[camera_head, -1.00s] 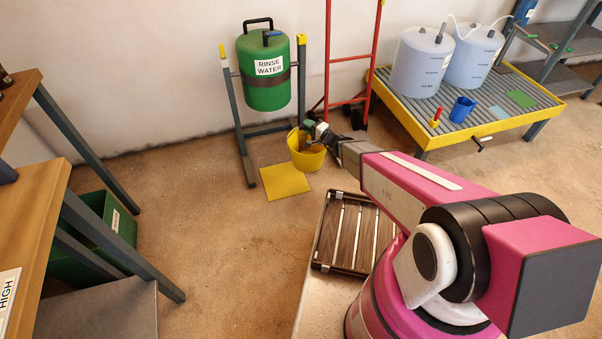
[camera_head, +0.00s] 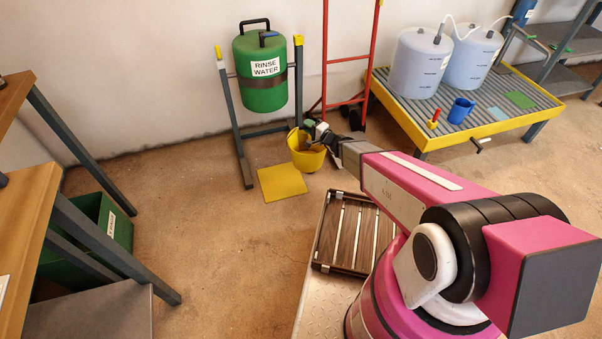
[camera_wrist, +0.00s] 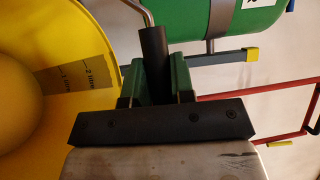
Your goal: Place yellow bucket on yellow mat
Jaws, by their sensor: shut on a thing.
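The yellow bucket (camera_head: 307,158) is at the far end of my arm, just right of and slightly behind the yellow mat (camera_head: 282,184), which lies flat on the floor. The bucket also fills the left of the wrist view (camera_wrist: 70,70), with litre marks inside. My gripper (camera_head: 318,133) is at the bucket's upper right side. In the wrist view my gripper (camera_wrist: 155,75) is shut on the dark grip of the bucket's wire handle. The bucket's base seems close to the floor; whether it touches cannot be told.
The green rinse water drum (camera_head: 265,90) hangs in a grey stand behind the mat. A red hand truck (camera_head: 347,60) stands behind the bucket. A yellow-edged grated table (camera_head: 440,138) with white containers is at right. Floor left of the mat is clear.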

